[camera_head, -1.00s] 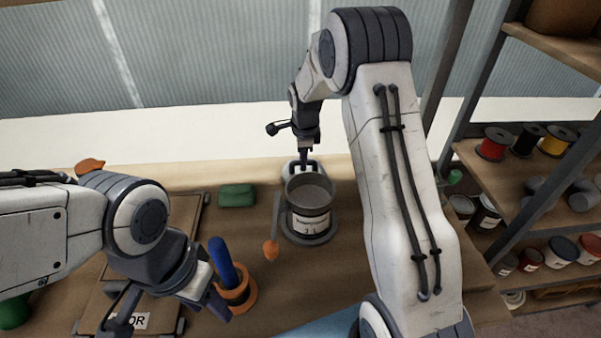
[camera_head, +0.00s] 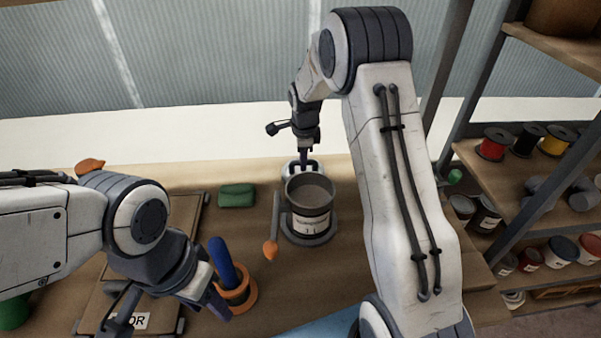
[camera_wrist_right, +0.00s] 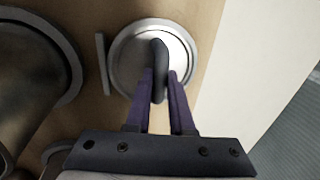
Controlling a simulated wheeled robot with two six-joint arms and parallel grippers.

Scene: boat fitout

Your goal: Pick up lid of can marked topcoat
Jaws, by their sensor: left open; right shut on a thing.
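A grey can (camera_head: 311,205) with a pale label stands upright and open on a round dark base on the bench; its label is too small to read. A round silver lid (camera_head: 289,172) with a dark loop handle shows just behind the can. The lid also fills the upper middle of the right wrist view (camera_wrist_right: 126,70). My right gripper (camera_head: 304,160) is above the lid, its purple fingers (camera_wrist_right: 160,80) shut on the dark handle. I cannot tell whether the lid touches the bench. My left gripper (camera_head: 216,300) is open and empty at the lower left.
An orange-tipped brush (camera_head: 271,249) lies left of the can. A blue-handled thing stands in an orange ring holder (camera_head: 240,294) near my left gripper. A green block (camera_head: 237,195) sits behind. Shelves with spools and cans (camera_head: 540,180) stand at the right.

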